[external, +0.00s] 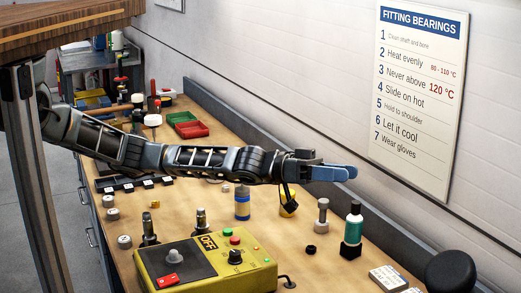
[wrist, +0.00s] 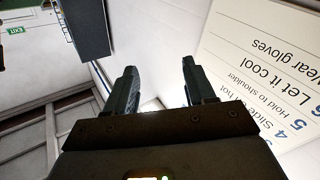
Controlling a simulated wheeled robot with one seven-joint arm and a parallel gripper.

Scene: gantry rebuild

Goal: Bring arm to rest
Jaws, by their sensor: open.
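My arm stretches to the right over the workbench (external: 185,222) in the external view. My gripper (external: 352,173) is at its end, held in the air above the bench, with blue fingertips pointing right toward the wall. In the wrist view my gripper (wrist: 160,85) shows two dark fingers standing apart with nothing between them. It is open and empty. The wrist camera looks up at the wall and ceiling.
Below my arm stand a yellow control box (external: 205,262), a blue-labelled bottle (external: 242,204), a yellow cup (external: 288,205), a metal shaft (external: 321,216) and a green bottle (external: 353,228). A wall sign (external: 418,95) hangs beyond. Red and green trays (external: 188,125) lie farther back.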

